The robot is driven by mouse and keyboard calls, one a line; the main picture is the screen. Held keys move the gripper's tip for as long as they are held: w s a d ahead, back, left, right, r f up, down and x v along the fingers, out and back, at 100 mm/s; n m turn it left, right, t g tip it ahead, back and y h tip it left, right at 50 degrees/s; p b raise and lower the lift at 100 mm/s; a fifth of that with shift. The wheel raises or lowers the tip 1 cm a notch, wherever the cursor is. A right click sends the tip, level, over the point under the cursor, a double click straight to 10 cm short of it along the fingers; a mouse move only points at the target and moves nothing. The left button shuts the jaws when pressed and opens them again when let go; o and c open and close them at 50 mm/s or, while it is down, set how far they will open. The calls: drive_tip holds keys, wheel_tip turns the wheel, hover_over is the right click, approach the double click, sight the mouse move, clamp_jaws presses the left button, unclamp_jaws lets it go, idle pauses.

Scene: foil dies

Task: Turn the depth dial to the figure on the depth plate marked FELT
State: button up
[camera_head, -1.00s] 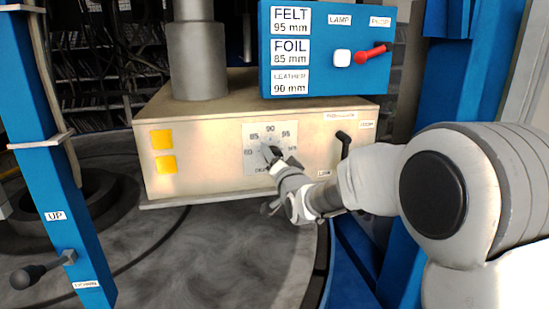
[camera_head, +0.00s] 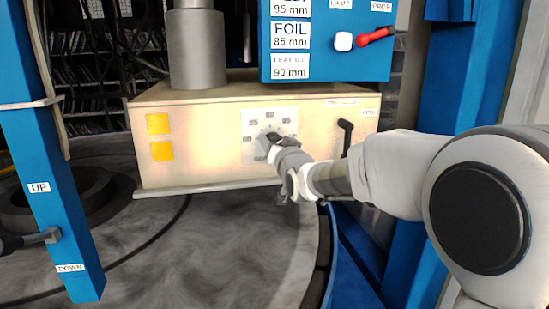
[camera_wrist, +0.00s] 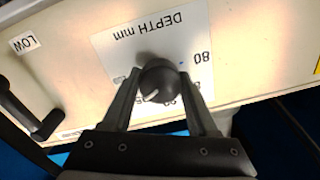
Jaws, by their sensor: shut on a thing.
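The depth dial (camera_wrist: 160,76) is a black round knob with a white pointer line, on a white scale card (camera_head: 255,118) on the cream box's front. My gripper (camera_wrist: 159,86) has a finger on each side of the knob and is shut on it. In the wrist view the card is upside down and the pointer slants to the lower left. The figure at its tip is partly hidden, so I cannot tell the exact reading. The depth plate (camera_head: 291,36) on the blue panel shows 95 mm on its cut-off top line, FOIL 85 mm and LEATHER 90 mm.
A red-knobbed lever (camera_head: 375,37) and a white button (camera_head: 343,41) are on the blue panel. A blue post (camera_head: 48,170) stands left.

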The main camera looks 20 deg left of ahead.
drive_tip(key=shift+n+b, duration=1.85)
drive_tip(key=shift+n, duration=0.05)
drive_tip(key=o, duration=1.4)
drive_tip(key=shift+c, duration=0.2)
drive_tip(key=shift+s, duration=0.1)
drive_tip(key=b+v, duration=0.2)
drive_tip(key=v, duration=1.5)
drive_tip(key=shift+d, duration=0.1)
